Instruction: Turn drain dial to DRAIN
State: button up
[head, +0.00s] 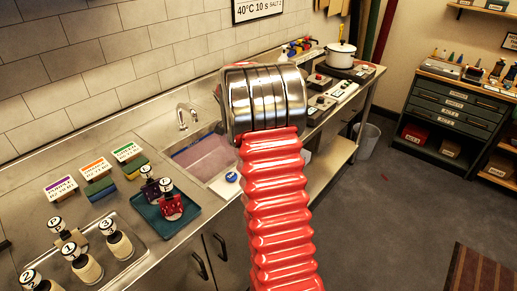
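A small round blue and white knob (231,177), which looks like the drain dial, sits at the front edge of the counter by the sink. Its marking is too small to read. The sink (205,157) is a steel basin that looks partly filled with pinkish liquid, with a faucet (187,116) behind it. My red ribbed arm rises through the middle of the picture to a silver banded part, just right of the knob. My gripper's fingers do not show.
Left of the sink stand a teal tray (166,217) with dark and red stamp-like pieces, coloured sponges (98,187), label cards and numbered knobbed tools (118,241). A white pot (340,56) stands at the far right end of the counter. The grey floor at right is mostly clear.

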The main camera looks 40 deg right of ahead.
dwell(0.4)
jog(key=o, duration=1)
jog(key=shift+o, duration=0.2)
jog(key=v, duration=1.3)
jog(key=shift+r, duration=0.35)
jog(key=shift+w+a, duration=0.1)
